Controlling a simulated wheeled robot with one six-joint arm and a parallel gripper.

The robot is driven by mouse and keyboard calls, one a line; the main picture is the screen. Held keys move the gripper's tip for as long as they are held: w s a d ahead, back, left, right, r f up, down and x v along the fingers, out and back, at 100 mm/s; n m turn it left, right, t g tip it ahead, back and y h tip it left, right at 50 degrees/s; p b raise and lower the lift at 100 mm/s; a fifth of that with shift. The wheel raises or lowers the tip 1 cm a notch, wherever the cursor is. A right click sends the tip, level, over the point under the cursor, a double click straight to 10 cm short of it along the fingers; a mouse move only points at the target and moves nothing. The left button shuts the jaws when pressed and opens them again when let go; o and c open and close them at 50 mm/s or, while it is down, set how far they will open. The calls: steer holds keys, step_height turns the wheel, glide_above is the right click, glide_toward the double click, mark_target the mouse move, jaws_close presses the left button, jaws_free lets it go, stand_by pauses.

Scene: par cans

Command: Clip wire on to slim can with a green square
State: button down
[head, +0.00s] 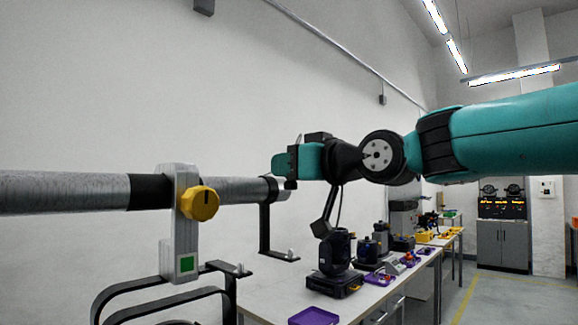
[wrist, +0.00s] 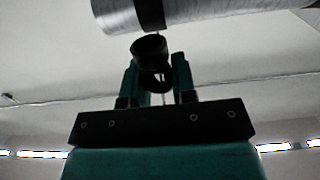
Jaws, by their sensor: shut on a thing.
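A pale clamp on the grey pipe bears a green square (head: 187,263) and a yellow knob (head: 200,203). A black yoke (head: 165,301) sits below it; the can under it is almost wholly cut off by the lower edge. My gripper (head: 290,166) is beside the pipe's right end, well right of the clamp. In the wrist view its fingers (wrist: 156,80) are shut on a dark ring-shaped piece (wrist: 149,47), just under the pipe. A thin pale line runs between the fingers; I cannot tell surely that it is the wire.
The grey pipe (head: 75,192) crosses from the left. A black bracket (head: 265,232) hangs near its right end. Below stands a long table (head: 262,297) with lamps and purple trays (head: 314,317). The open floor lies at the right.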

steer(key=shift+f+b, duration=3.95)
steer(key=shift+f, duration=0.35)
steer(key=shift+s+a+f+b, duration=0.1)
steer(key=shift+s+a+b, duration=0.4)
steer(key=shift+s+a, duration=0.75)
steer(key=shift+s+a+f+b, duration=0.1)
steer(key=shift+s+a+b, duration=0.35)
steer(key=shift+s+a, duration=0.75)
steer(key=shift+s+a+b, duration=0.5)
steer(key=shift+s+a, duration=0.45)
steer(key=shift+s, duration=0.6)
steer(key=shift+f+b, duration=0.65)
steer(key=shift+b, duration=0.25)
